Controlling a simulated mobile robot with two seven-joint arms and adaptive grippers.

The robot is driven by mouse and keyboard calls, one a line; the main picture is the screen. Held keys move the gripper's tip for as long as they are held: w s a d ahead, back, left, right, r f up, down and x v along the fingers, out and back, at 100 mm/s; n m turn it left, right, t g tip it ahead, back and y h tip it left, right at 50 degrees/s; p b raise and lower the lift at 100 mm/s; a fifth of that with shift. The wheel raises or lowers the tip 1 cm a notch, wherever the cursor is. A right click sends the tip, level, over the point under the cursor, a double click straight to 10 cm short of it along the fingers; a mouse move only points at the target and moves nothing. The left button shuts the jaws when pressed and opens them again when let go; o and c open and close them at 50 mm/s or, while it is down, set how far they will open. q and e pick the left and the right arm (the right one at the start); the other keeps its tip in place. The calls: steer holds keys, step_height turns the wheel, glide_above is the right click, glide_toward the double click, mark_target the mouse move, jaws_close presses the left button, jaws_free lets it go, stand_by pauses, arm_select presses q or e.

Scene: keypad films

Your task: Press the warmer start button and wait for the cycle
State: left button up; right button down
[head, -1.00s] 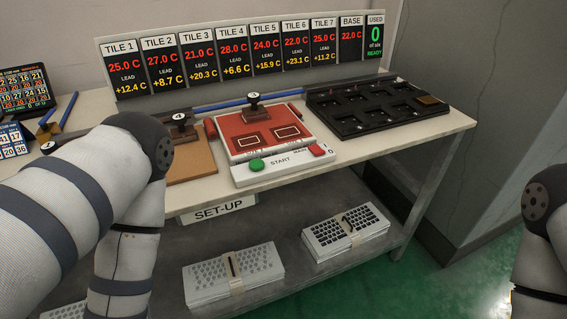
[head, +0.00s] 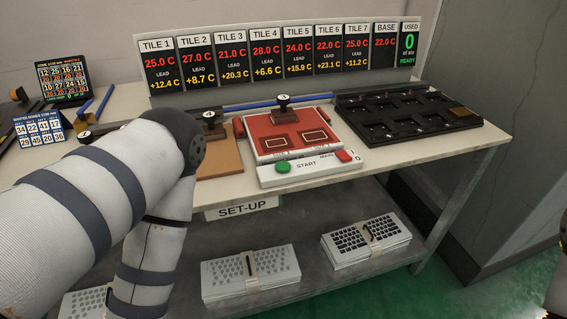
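The warmer (head: 262,152) is a red-topped plate with a white front panel on the table. Its green button (head: 283,167) sits beside the word START, and a red switch (head: 344,156) marked MAIN is at the panel's right end. A dark-handled stamp (head: 283,112) stands at the back of the red plate. My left arm comes in from the left, bent, and its gripper is out of view. Only a sliver of my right arm shows at the right edge, with no gripper visible. Nothing touches the green button.
A display board (head: 275,60) shows tile temperatures and a green READY under USED. A black tray (head: 408,112) is right of the warmer, and a brown board (head: 217,157) is left of it. Keypad bundles (head: 366,238) lie on the lower shelf. A tablet (head: 64,77) stands far left.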

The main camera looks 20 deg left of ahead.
arm_select(q)
jaws_close()
stand_by(1.3)
